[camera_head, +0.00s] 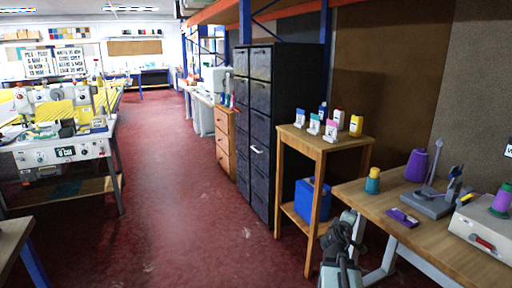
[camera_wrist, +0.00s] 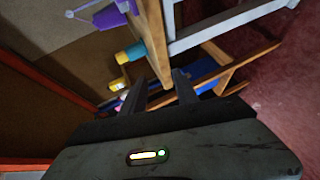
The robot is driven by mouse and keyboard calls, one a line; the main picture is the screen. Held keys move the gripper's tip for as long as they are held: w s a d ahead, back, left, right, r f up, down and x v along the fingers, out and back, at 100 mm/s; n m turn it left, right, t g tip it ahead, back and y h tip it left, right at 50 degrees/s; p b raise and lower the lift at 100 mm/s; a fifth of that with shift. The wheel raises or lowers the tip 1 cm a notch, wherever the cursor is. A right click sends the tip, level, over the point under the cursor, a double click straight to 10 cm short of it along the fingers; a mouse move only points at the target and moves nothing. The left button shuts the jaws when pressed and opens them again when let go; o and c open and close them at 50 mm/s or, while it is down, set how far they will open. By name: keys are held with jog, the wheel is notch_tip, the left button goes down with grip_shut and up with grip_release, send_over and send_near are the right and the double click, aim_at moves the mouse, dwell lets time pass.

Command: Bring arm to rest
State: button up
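My gripper (camera_wrist: 158,86) shows two dark fingers standing apart in the wrist view, with nothing held between them. Wooden furniture and a blue box show beyond the fingers. In the head view my arm rises from the bottom edge, just left of the wooden workbench (camera_head: 436,238) and in front of the small wooden stand (camera_head: 325,144). The fingers are too small there to make out clearly.
The workbench holds a purple cone (camera_head: 416,165), a teal-and-yellow spool (camera_head: 373,181) and a purple block (camera_head: 402,217). Several bottles stand on the wooden stand, with a blue box (camera_head: 312,200) below. A sewing table (camera_head: 62,152) is left. The red aisle floor (camera_head: 190,215) is clear.

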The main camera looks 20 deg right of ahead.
jog(key=w+a+f+y, duration=0.2)
jog(key=w+a+f, duration=0.15)
jog(key=a, duration=0.75)
jog(key=w+a+f+m+g+y, duration=0.1)
jog(key=w+a+f+y, duration=0.2)
jog(key=a, duration=0.8)
jog(key=w+a+f+y, duration=0.2)
jog(key=a+f, duration=0.2)
jog(key=a, duration=0.8)
jog(key=s+a+f+m+g+y, duration=0.2)
jog(key=s+a+f+g+y, duration=0.15)
jog(key=s+a, duration=0.35)
jog(key=s+a+f+m+g+y, duration=0.2)
jog(key=s+a+f+g, duration=0.15)
jog(key=s+a, duration=0.35)
notch_tip(320, 180, up, 24)
jog(key=p, duration=2.3)
jog(key=shift+w+f, duration=0.25)
jog(key=shift+w, duration=0.05)
